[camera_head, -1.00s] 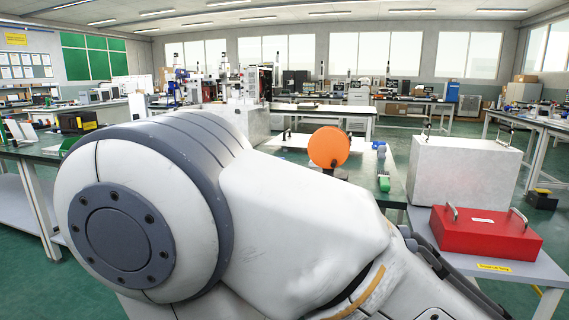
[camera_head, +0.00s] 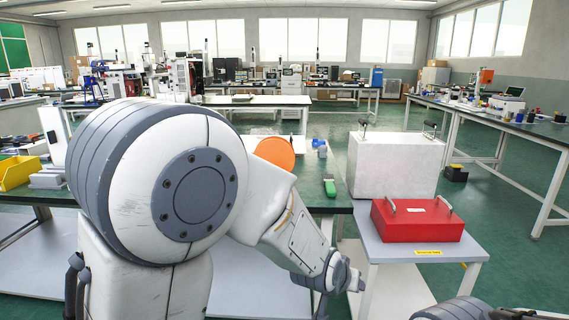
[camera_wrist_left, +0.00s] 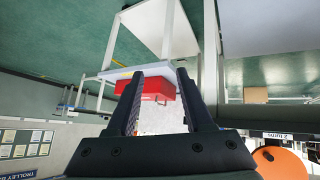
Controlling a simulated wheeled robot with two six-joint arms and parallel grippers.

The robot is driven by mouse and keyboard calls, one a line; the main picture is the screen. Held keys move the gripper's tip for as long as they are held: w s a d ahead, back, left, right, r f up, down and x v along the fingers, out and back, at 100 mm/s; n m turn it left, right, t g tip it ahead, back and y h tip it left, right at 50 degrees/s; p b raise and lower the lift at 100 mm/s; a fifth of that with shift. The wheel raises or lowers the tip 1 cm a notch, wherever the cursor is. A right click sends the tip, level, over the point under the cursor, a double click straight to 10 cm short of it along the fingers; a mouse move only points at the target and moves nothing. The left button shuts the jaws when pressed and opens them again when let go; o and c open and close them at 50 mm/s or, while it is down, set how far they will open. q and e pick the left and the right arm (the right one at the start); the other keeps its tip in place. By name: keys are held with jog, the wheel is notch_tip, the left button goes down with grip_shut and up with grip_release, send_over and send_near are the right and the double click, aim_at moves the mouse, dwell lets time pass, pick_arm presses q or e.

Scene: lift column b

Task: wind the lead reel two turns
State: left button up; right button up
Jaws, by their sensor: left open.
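The orange round disc of the reel (camera_head: 274,153) stands on the green-topped bench, partly hidden behind my left arm in the head view. Its crank or handle cannot be made out. The disc also shows at the lower right edge of the left wrist view (camera_wrist_left: 281,164), beside a small white label (camera_wrist_left: 274,134). My left gripper (camera_wrist_left: 161,78) is open in the wrist view, with nothing between its fingers. In the head view the left gripper (camera_head: 345,279) hangs in front of the bench's right end, low and to the right of the disc, apart from it. My right gripper is not in view.
A red case (camera_head: 417,220) with two handles lies on a low grey trolley (camera_head: 385,250), in front of a large pale box (camera_head: 394,167). A green item (camera_head: 330,187) and a blue item (camera_head: 319,143) are on the bench. A yellow bin (camera_head: 17,172) is at the left.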

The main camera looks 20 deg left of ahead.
pick_arm(q)
jog(key=w+a+r+n+t+y+p, duration=0.25)
jog(key=w+a+r+t+p, duration=0.2)
jog(key=w+a, duration=0.5)
jog(key=n+t+y+p, duration=0.3)
jog(key=n+t+y, duration=0.2)
send_near(274, 160)
jog(key=s+d+f, duration=0.3)
jog(key=f, duration=0.1)
jog(key=x, duration=0.9)
jog(key=shift+w+r, duration=0.1)
jog(key=shift+w, duration=0.2)
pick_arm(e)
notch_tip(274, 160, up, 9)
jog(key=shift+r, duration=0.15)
pick_arm(q)
grip_shut()
jog(key=shift+d, duration=0.1)
